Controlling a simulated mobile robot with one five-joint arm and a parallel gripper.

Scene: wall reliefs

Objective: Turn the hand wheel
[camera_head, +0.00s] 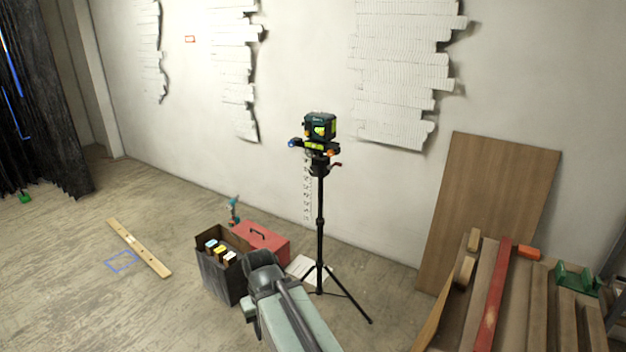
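A black tripod (320,225) stands upright on the floor near the wall, at the middle of the head view. A dark green device with yellow-green panels (320,126) sits on its head. Below the device are a small blue-ended part (292,144), a small orange part (331,153) and a small red-tipped part (337,164). They are too small to tell which, if any, is the hand wheel. My grey-green arm rises from the bottom edge, in front of the tripod and below its head. No gripper fingers show.
A dark box with cartons (223,278) and a red toolbox (262,243) stand left of the tripod. A spirit level (139,247) lies on the floor farther left. A wooden board (485,200) leans on the wall at right, behind planks (538,310). The left floor is mostly clear.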

